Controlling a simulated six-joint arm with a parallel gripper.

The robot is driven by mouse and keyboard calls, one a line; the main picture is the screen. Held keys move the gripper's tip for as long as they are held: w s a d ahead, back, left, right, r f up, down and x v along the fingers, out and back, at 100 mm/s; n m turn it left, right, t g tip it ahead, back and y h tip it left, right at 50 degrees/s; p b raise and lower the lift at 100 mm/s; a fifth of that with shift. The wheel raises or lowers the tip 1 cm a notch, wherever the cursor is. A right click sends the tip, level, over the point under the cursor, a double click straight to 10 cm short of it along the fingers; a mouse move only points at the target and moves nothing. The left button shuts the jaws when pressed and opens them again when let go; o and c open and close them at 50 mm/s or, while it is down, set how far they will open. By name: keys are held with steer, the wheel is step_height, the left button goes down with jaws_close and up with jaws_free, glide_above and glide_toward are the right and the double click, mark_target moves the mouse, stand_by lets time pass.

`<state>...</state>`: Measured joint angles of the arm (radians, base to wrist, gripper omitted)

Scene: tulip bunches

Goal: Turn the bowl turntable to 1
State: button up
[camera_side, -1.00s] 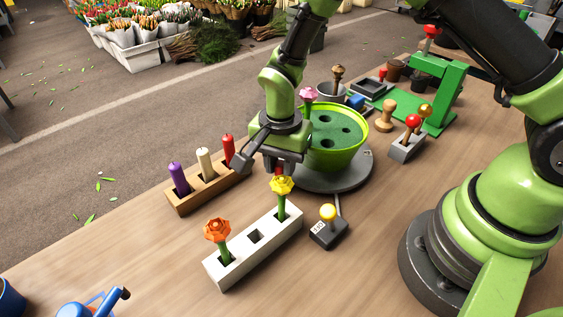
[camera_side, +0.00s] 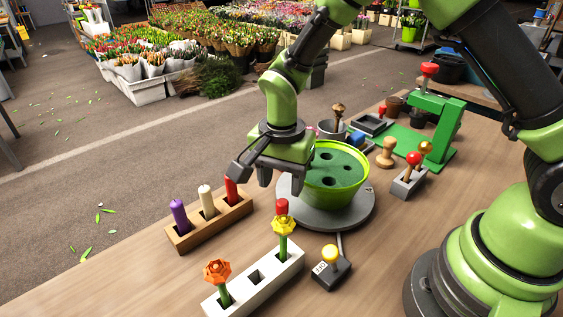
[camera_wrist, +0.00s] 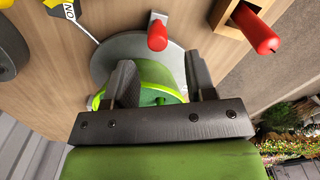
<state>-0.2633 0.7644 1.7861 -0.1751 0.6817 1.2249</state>
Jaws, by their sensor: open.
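The bowl turntable is a grey round disc (camera_side: 345,217) carrying a lime-green bowl (camera_side: 340,201) with dark green, holed fill. An upright red peg (camera_side: 281,206) stands at the disc's near-left edge. The peg also shows in the wrist view (camera_wrist: 157,36), beyond the fingers. My gripper (camera_side: 281,187) is open and empty, left of the bowl and just above and behind the peg. In the wrist view its fingers (camera_wrist: 160,78) are apart, with the bowl showing between them. A small mark sits on the disc's right edge, too small to read. The pink flower is mostly hidden by my gripper.
A wooden block (camera_side: 210,224) with purple, cream and red candles stands at left. A white block (camera_side: 262,293) with orange and yellow flowers is in front. A yellow-knobbed switch box (camera_side: 330,272) and a grey lever box (camera_side: 408,184) stand nearby. Bare table lies at front left.

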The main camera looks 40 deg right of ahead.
steer(key=shift+r, duration=2.25)
steer(key=s+d+r+n+t+y, duration=0.1)
steer(key=s+d+r+n+t, duration=0.15)
steer(key=r, duration=0.45)
steer(key=s+d+r+n+t, duration=0.1)
steer(key=s+d+r+n, duration=0.1)
steer(key=s+r, duration=0.3)
steer(key=s+d+r+n+t+y, duration=0.1)
steer(key=s+r+n+t, duration=0.2)
steer(key=s, duration=0.7)
steer(key=shift+d+r+n+t, duration=0.2)
steer(key=shift+r+n+t, duration=0.15)
steer(key=shift+r+n, duration=0.45)
